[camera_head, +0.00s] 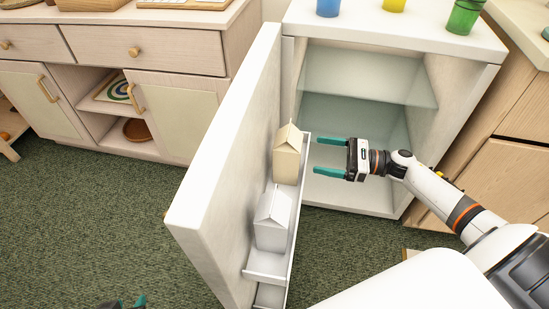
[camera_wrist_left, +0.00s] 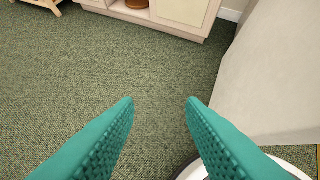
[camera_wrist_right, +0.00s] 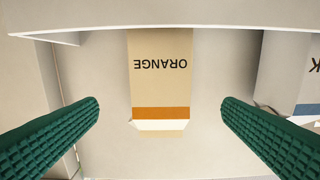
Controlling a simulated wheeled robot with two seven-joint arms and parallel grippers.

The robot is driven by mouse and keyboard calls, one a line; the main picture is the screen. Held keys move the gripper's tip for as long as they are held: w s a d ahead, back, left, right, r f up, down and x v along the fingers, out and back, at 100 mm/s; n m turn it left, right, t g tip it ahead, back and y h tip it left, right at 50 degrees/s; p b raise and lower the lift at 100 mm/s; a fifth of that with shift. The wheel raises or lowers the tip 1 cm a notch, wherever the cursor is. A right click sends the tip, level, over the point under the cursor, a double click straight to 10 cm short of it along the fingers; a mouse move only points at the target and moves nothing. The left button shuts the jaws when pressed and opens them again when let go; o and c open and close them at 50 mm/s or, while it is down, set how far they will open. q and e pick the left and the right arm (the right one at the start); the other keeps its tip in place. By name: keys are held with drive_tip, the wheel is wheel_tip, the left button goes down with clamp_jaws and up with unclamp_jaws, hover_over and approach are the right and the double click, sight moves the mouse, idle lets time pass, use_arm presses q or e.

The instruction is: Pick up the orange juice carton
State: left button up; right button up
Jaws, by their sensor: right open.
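The orange juice carton (camera_head: 287,155) is beige with a gabled top and stands upright on the fridge door's shelf. In the right wrist view the carton (camera_wrist_right: 160,75) appears upside down, with "ORANGE" and an orange band on its face. My right gripper (camera_head: 317,156) is open beside the carton, its fingers pointing at it. In the right wrist view the carton lies centred between the fingertips, which appear apart from it. My left gripper (camera_wrist_left: 160,101) is open and empty above the green carpet, barely showing at the bottom of the head view.
A white carton (camera_head: 273,218) stands beside the orange one on the door shelf (camera_head: 266,266). The fridge door (camera_head: 222,160) is open. The fridge's inner shelves (camera_head: 370,80) look empty. Cups (camera_head: 465,16) stand on top. A wooden cabinet (camera_head: 178,88) is at the left.

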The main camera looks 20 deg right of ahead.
sight(281, 148)
drive_tip(key=x, duration=1.2)
drive_tip(key=shift+r, duration=0.2)
use_arm(q)
drive_tip(key=shift+w+d+r+t, duration=0.2)
drive_tip(key=shift+w+r+t, duration=0.2)
drive_tip(key=shift+w, duration=0.2)
drive_tip(key=shift+w+d+r+t, duration=0.15)
drive_tip(key=shift+w+r+t, duration=0.2)
drive_tip(key=shift+w, duration=0.2)
use_arm(e)
drive_tip(key=c, duration=1.5)
